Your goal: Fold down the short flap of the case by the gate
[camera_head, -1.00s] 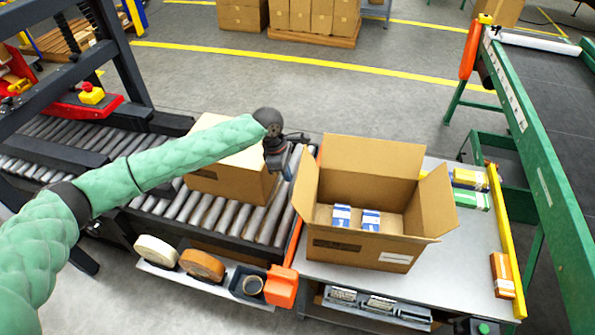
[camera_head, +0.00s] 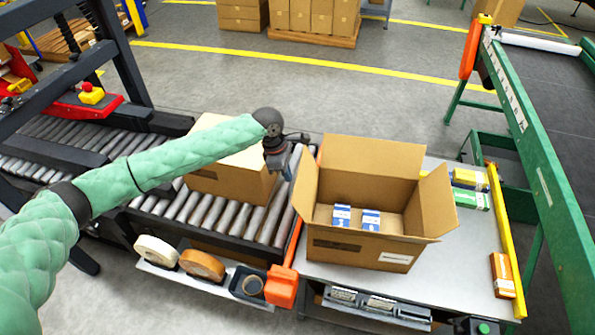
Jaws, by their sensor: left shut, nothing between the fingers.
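The open brown case (camera_head: 362,248) stands on the grey table beside the orange gate bar (camera_head: 292,250). Its left short flap (camera_head: 307,186) stands up, its right short flap (camera_head: 437,202) stands up leaning outward, and the long back flap (camera_head: 372,157) is upright. Two blue and white boxes (camera_head: 371,220) show inside. My left gripper (camera_head: 289,173) is shut and empty, pointing down just left of the left short flap, over the conveyor end. A small gap seems to separate them, but I cannot tell for certain. My right gripper is out of view.
A closed brown case (camera_head: 232,178) lies on the roller conveyor (camera_head: 205,212), partly behind my left arm. A tape-roll tray (camera_head: 203,265) hangs at the front. Small cartons (camera_head: 470,190) and a yellow rail (camera_head: 506,240) line the table's right side.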

